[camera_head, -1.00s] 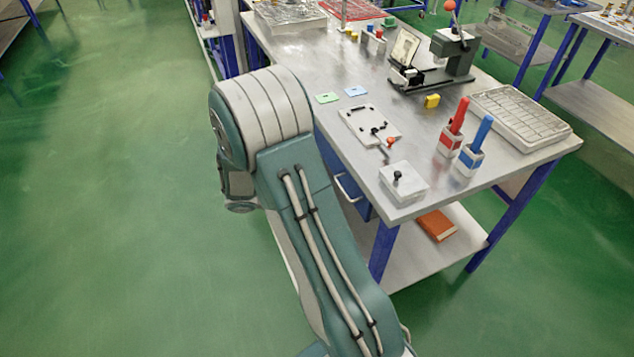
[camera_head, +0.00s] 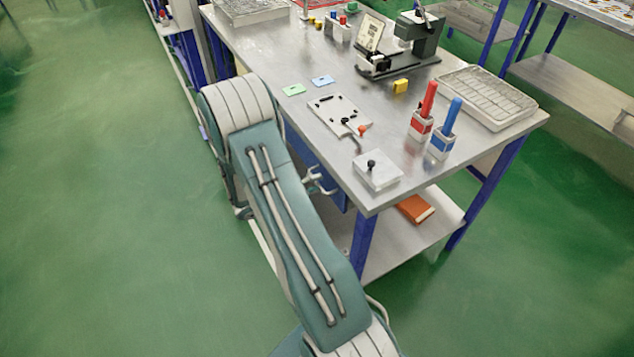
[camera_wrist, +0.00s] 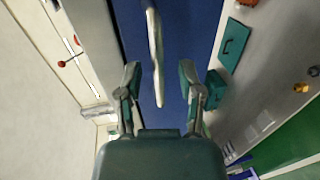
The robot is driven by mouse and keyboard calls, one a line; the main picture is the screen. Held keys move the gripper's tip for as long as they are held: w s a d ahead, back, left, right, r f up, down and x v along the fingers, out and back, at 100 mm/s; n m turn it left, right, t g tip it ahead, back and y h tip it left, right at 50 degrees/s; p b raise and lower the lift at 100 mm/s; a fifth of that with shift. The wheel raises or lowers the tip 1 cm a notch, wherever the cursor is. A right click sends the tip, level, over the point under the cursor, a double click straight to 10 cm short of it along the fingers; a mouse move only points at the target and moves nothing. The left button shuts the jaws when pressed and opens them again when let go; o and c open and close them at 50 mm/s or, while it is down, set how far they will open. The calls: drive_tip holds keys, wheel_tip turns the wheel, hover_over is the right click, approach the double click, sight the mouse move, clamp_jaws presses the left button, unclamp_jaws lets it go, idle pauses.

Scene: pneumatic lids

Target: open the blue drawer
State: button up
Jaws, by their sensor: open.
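The blue drawer (camera_head: 338,196) is under the near end of the metal worktable, partly hidden behind my arm. Its blue front (camera_wrist: 190,35) fills the upper middle of the wrist view and looks shut, though its edges are partly out of view. The pale bar handle (camera_wrist: 154,35) runs up and down in that view. My gripper (camera_head: 318,180) is at the drawer front in the head view. In the wrist view its two fingers (camera_wrist: 159,75) are spread, one on each side of the handle's end, with gaps visible. I cannot tell the depth between fingers and handle.
The worktable top (camera_head: 300,65) overhangs the drawer. A white box with a black knob (camera_head: 377,170) stands near its corner. A blue table leg (camera_head: 361,245) and lower shelf (camera_head: 400,245) are close by. Open green floor (camera_head: 100,200) lies to the left.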

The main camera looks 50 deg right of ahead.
drive_tip(key=shift+s+d+f, duration=0.15)
drive_tip(key=shift+s+d, duration=0.05)
drive_tip(key=shift+d, duration=0.3)
drive_tip(key=shift+a, duration=0.1)
clamp_jaws()
drive_tip(key=f+v, duration=0.2)
drive_tip(key=v, duration=1)
drive_tip(key=a+f+v, duration=0.1)
drive_tip(key=f+v, duration=0.2)
drive_tip(key=v, duration=1)
drive_tip(key=shift+a+f, duration=0.25)
drive_tip(key=shift+f, duration=0.05)
